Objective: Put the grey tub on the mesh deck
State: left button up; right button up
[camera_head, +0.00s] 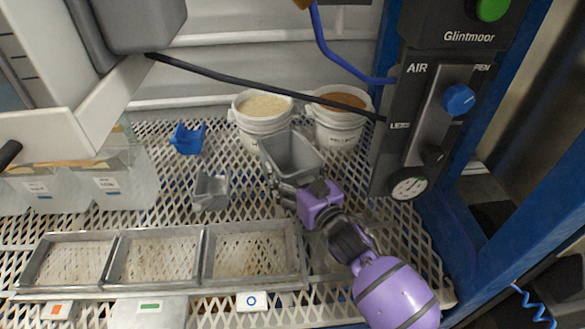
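The grey tub (291,153) is an open-topped box in front of two white buckets. It looks tilted, and its lower near corner is partly hidden by my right gripper. My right gripper (274,179), on a purple arm, has its fingers at the tub's near left wall and appears shut on it. I cannot tell how far the tub is above the mesh. The mesh deck (172,215) is a pale expanded-metal surface beneath everything. My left gripper is not in view.
White buckets of pale (262,107) and brown (341,103) material stand behind the tub. A small grey holder (211,190) and a blue holder (187,138) sit to the left. A three-section tray (203,255) lies in front. A control panel (425,110) stands right. A black cable crosses above.

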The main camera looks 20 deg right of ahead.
jog(key=shift+o, duration=1.2)
jog(key=shift+s+f, duration=0.1)
jog(key=shift+f, duration=0.15)
jog(key=shift+r, duration=0.15)
jog(key=s+d+r+p, duration=0.1)
jog(key=s+d+p, duration=0.1)
jog(key=s, duration=0.9)
jog(key=shift+s+d+p, duration=0.2)
jog(key=shift+s+p, duration=0.1)
jog(key=shift+p, duration=0.3)
jog(key=shift+r, duration=0.1)
